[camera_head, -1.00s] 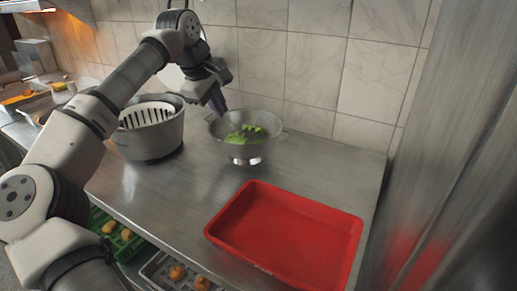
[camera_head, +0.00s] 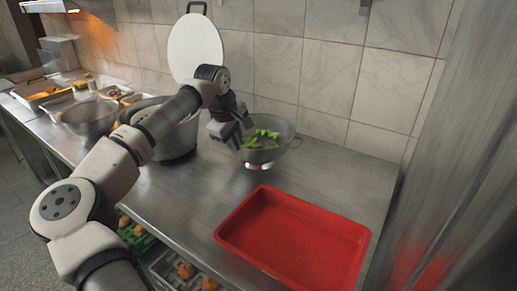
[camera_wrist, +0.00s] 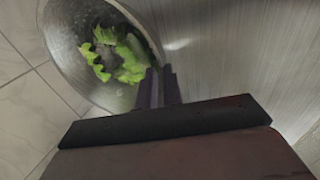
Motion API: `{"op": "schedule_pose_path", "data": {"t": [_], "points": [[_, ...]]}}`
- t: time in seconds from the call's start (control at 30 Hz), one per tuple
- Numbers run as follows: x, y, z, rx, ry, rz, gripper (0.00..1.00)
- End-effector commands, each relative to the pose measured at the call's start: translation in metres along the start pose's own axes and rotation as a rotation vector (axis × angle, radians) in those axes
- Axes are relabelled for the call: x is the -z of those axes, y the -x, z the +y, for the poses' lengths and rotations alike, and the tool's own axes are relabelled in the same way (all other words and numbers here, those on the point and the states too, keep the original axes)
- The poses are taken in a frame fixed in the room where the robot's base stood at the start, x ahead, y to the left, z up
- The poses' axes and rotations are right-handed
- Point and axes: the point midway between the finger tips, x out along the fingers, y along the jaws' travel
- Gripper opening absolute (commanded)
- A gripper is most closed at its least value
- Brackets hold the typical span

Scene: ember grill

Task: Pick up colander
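The colander (camera_head: 281,153) is a grey metal bowl on a small foot, with green leaves (camera_head: 262,138) inside. It stands upright on the steel counter in the head view, near the tiled wall. It also fills the upper left of the wrist view (camera_wrist: 62,42). My gripper (camera_head: 240,140) is at the colander's left rim, pointing down. In the wrist view, the two dark fingers (camera_wrist: 160,88) are close together with a narrow gap, and the rim runs up to them. Whether they press on the rim cannot be seen.
A large pot (camera_head: 180,140) stands left of the colander, partly behind my arm. A red tray (camera_head: 228,240) lies in front on the counter. A round white lid or board (camera_head: 195,48) is by the wall. Another metal bowl (camera_head: 88,118) is farther left. Bare counter lies to the colander's right.

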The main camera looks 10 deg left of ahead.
Motion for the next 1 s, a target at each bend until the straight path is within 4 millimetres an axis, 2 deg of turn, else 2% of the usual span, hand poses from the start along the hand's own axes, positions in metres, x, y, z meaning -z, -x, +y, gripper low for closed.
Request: {"op": "schedule_pose_path", "data": {"t": [0.2, 0.3, 0.47, 0.53, 1.0], "points": [[-0.001, -0.031, 0.0, 0.0, 0.0, -0.003, 0.08], [-0.001, -0.038, -0.001, 0.0, 0.0, -0.002, 0.08], [-0.001, -0.038, -0.001, 0.0, 0.0, -0.001, 0.08], [-0.001, -0.038, -0.001, 0.0, 0.0, -0.001, 0.0], [-0.001, -0.037, -0.001, -0.001, 0.0, -0.001, 0.0]]}}
